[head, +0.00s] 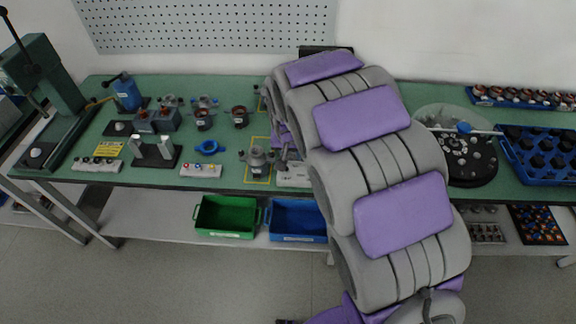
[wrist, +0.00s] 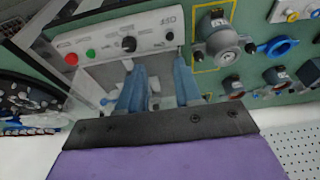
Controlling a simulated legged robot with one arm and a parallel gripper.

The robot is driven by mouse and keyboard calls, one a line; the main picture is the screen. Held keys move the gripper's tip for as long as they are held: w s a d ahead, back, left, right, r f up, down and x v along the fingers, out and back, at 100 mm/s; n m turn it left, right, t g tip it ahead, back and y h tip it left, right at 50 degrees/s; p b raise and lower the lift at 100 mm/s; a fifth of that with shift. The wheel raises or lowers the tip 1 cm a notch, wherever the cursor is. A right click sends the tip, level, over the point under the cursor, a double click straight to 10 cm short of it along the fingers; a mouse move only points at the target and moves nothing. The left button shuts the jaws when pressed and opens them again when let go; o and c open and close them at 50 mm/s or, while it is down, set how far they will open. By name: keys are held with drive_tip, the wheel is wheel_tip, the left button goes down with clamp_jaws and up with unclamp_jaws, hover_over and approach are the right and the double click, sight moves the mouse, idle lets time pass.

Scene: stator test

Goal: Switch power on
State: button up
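A pale control panel (wrist: 105,38) shows in the wrist view, with a red button (wrist: 71,59), a green button (wrist: 90,54), a black rotary knob (wrist: 129,44) and a small switch or knob (wrist: 169,36). Its labels are too small to read. My gripper (wrist: 155,68) has two blue-grey fingers, spread apart with nothing held between them. The fingertips are near the panel's face, below the black knob in the picture; contact cannot be told. In the head view the panel (head: 292,180) is at the bench's front edge, partly hidden by my arm.
A grey motor-like part (wrist: 216,40) stands on a yellow-outlined spot beside the panel. Blue rings (wrist: 278,47) and other parts lie on the green bench (head: 225,178). A green bin (head: 226,216) and a blue bin (head: 297,220) sit below. A round turntable (head: 470,165) stands at right.

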drive_tip(key=f, duration=0.2)
drive_tip(key=w+a+f+b, duration=0.1)
drive_tip(key=f, duration=0.2)
drive_tip(key=w+f+b, duration=0.1)
drive_tip(key=f, duration=0.1)
drive_tip(key=shift+w+a+f, duration=0.2)
drive_tip(key=shift+w+a, duration=0.05)
drive_tip(key=shift+a, duration=0.15)
drive_tip(key=shift+d, duration=0.15)
drive_tip(key=shift+r, duration=0.1)
drive_tip(key=shift+w+f, duration=0.1)
drive_tip(key=shift+f, duration=0.3)
drive_tip(key=shift+p+x, duration=0.85)
drive_tip(key=shift+x, duration=1.15)
drive_tip(key=shift+c, duration=0.5)
